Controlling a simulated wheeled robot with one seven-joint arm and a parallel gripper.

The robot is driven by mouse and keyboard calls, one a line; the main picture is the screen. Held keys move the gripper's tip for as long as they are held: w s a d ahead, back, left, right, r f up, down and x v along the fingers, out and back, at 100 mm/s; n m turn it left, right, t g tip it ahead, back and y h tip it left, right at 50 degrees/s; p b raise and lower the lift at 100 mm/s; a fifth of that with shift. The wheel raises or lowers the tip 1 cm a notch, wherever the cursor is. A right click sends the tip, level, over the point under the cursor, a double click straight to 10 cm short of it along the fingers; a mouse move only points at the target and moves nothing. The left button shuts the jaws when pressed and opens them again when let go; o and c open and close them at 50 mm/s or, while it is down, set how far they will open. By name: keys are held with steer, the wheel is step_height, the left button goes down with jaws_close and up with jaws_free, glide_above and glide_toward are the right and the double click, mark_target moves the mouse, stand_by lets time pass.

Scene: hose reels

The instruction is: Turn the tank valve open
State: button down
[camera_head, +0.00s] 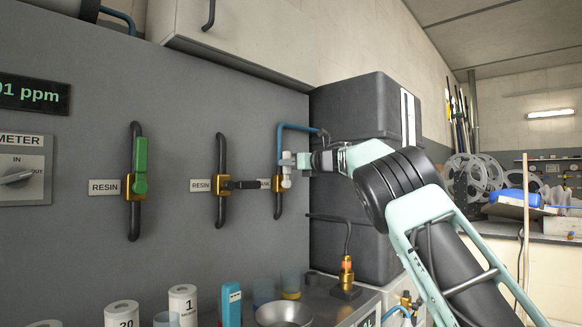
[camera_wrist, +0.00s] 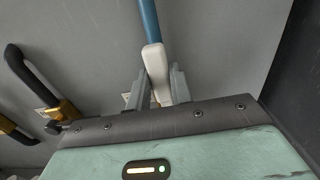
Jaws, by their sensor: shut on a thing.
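The valve with the white handle (camera_head: 286,181) is the rightmost of three on the grey wall panel, with a brass body (camera_head: 278,183) and a blue pipe (camera_head: 281,140) above. Its label is mostly hidden, so I cannot read it as the tank valve. My gripper (camera_head: 291,160) is shut on the white handle. In the wrist view the white handle (camera_wrist: 154,62) stands between the two fingers (camera_wrist: 160,85), in line with the blue pipe (camera_wrist: 148,20). The handle looks near upright along the pipe. Part of it is hidden by the fingers.
Left of it are two valves labelled RESIN: one with a black handle (camera_head: 245,184) lying sideways, one with a green handle (camera_head: 140,160) upright. A dark tank (camera_head: 365,105) stands close on the right.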

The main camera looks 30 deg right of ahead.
steer(key=shift+f, duration=0.15)
steer(key=c, duration=1.2)
jaws_free()
steer(key=shift+c, duration=0.2)
steer(key=shift+s, duration=0.1)
steer(key=b+v, duration=0.2)
steer(key=v, duration=1.5)
steer(key=shift+s, duration=0.1)
